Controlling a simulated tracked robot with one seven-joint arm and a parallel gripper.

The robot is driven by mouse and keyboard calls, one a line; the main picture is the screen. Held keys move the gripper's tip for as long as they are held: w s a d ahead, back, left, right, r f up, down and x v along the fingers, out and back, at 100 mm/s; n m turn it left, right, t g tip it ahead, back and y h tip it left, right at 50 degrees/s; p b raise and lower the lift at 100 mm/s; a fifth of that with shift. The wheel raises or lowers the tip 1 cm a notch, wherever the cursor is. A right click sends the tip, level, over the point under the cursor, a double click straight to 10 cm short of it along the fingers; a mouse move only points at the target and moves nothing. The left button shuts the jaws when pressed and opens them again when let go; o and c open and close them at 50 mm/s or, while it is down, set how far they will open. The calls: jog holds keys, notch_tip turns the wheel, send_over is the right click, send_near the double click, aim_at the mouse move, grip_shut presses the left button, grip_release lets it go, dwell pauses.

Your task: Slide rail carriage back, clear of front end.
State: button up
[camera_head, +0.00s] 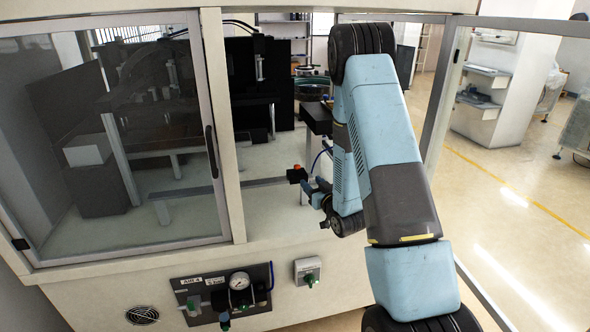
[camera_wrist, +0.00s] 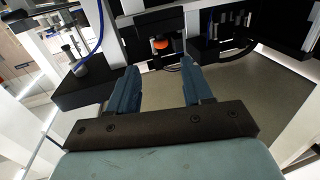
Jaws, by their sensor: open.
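The small dark carriage with an orange-red top (camera_head: 297,174) sits at the right-hand end of a low grey rail (camera_head: 190,191) inside the machine cabinet. In the wrist view the orange top (camera_wrist: 161,43) shows on a dark block beyond my fingers, roughly between their tips. My gripper (camera_head: 314,190) is just right of the carriage in the head view. In the wrist view its two blue fingers (camera_wrist: 158,66) are apart with nothing between them. A gap seems to remain between the fingertips and the carriage; exact contact cannot be told.
A dark block (camera_wrist: 84,87) with a blue hose stands left of my fingers. Dark machinery (camera_wrist: 262,22) stands at the upper right. A glass door (camera_head: 120,140) and cabinet post (camera_head: 222,120) close off the left side. Pale floor inside the cabinet is clear around the rail.

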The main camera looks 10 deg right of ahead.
aim_at(299, 169)
jog(key=w, duration=0.4)
jog(key=w+a, duration=0.1)
jog(key=w, duration=0.3)
jog(key=w+a, duration=0.1)
jog(key=w, duration=0.3)
jog(key=shift+a, duration=0.25)
grip_shut()
